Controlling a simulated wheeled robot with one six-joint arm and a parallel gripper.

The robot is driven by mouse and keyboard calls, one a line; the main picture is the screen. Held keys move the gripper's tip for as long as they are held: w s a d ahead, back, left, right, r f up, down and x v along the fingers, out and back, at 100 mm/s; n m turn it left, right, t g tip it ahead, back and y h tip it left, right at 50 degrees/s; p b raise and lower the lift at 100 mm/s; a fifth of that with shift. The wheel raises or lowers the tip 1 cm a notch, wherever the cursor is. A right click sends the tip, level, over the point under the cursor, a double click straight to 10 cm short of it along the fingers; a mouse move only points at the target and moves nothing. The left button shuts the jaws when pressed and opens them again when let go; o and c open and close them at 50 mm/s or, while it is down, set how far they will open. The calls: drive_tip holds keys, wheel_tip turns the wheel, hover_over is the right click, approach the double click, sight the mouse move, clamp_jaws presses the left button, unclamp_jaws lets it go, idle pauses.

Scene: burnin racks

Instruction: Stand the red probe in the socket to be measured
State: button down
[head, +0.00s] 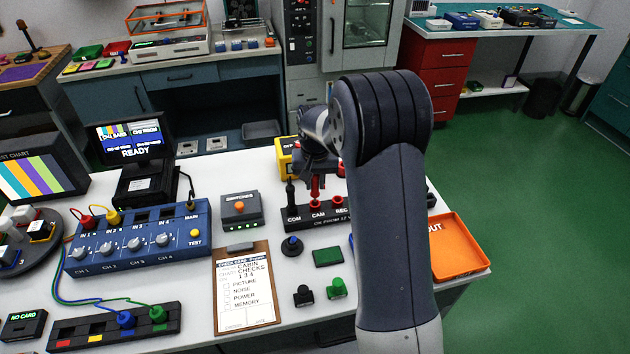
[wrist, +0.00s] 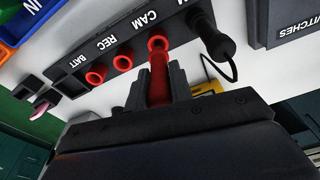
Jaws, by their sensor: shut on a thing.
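My gripper (wrist: 158,88) is shut on the red probe (wrist: 158,75), which stands roughly upright between the fingers. The probe's lower end meets the red CAM socket (wrist: 157,44) of the black socket block (wrist: 128,35); I cannot tell how deep it sits. In the head view the red probe (head: 316,186) stands above the CAM position of the block (head: 300,224), with my arm partly in front. A black probe (wrist: 212,35) stands at COM, at the block's other end from BATT. The red REC socket (wrist: 122,62) and BATT socket (wrist: 96,74) are empty.
A yellow device (head: 284,158) stands behind the block. An orange OUT tray (head: 458,248) lies to the right, partly behind my arm. The switches box (head: 240,210), clipboard (head: 246,290) and blue channel box (head: 140,242) stand left. A green card (head: 328,256) lies in front.

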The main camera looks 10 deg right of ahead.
sight(315, 193)
drive_tip(key=shift+f+b, duration=1.2)
drive_tip(key=shift+f, duration=0.5)
drive_tip(key=c, duration=1.2)
unclamp_jaws()
drive_tip(key=shift+o, duration=0.2)
drive_tip(key=shift+r, duration=0.1)
wheel_tip(315, 193, up, 10)
drive_tip(key=s, duration=0.1)
drive_tip(key=shift+s+r+b, duration=0.15)
drive_tip(key=shift+r+b, duration=0.1)
drive_tip(key=shift+b, duration=0.15)
drive_tip(key=shift+a+f, duration=0.1)
drive_tip(key=f, duration=0.3)
drive_tip(key=w+f, duration=0.1)
drive_tip(key=f, duration=0.3)
drive_tip(key=f+p, duration=0.1)
drive_tip(key=f, duration=0.2)
drive_tip(key=shift+w+f, duration=0.15)
drive_tip(key=shift+f, duration=0.15)
drive_tip(key=shift+r, duration=0.3)
